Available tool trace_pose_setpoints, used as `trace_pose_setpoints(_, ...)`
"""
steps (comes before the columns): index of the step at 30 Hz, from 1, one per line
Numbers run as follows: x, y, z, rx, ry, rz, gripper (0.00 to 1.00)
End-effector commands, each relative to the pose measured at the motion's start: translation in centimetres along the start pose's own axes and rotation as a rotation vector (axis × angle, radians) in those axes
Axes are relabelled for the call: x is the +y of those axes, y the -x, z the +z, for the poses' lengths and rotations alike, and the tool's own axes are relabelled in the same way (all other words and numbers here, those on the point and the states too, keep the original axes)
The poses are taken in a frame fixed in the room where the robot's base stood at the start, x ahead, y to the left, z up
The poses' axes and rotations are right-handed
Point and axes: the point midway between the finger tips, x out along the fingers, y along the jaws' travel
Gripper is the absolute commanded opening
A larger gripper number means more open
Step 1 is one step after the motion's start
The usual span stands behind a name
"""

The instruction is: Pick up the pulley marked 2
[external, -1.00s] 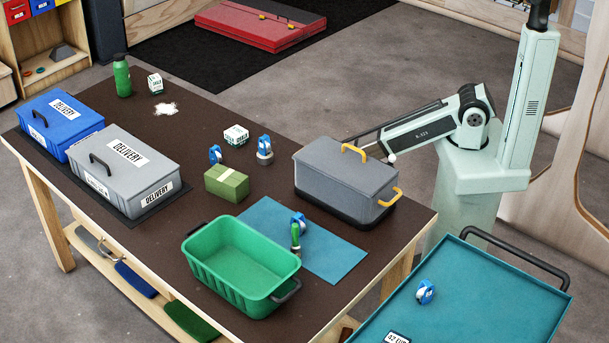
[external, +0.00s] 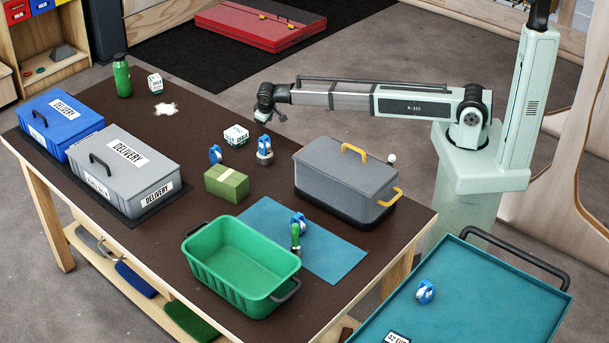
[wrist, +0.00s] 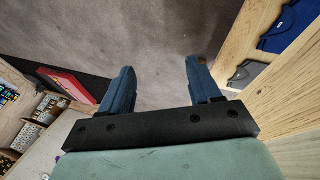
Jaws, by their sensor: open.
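Several blue-and-white pulleys are in the external view. One pulley (external: 215,154) stands near the table's middle, behind a green block. Another pulley (external: 264,147) stands to its right on a grey round base. A third pulley (external: 299,224) is on the blue mat beside a green-handled item. One more pulley (external: 425,291) lies on the teal cart. Their numbers are too small to read. My gripper (external: 270,112) is above the table's far edge, beyond the pulleys and apart from them. In the wrist view my gripper (wrist: 158,82) is open and empty, with floor between its fingers.
A grey lidded box (external: 325,175) stands right of the pulleys. A green bin (external: 215,250), green block (external: 227,183), small white box (external: 236,135), grey delivery box (external: 110,190) and blue delivery box (external: 40,110) are on the table. Bare brown tabletop lies around white powder (external: 166,109).

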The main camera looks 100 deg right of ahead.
Motion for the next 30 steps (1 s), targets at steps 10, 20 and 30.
trace_pose_setpoints(10,1.4,9.7,-8.9,0.121,-0.01,-0.013,0.63)
trace_pose_setpoints(20,-9.5,20.0,-7.9,0.148,0.449,-0.086,0.63)
trace_pose_setpoints(30,-23.4,29.2,0.0,0.163,1.107,-0.183,0.63)
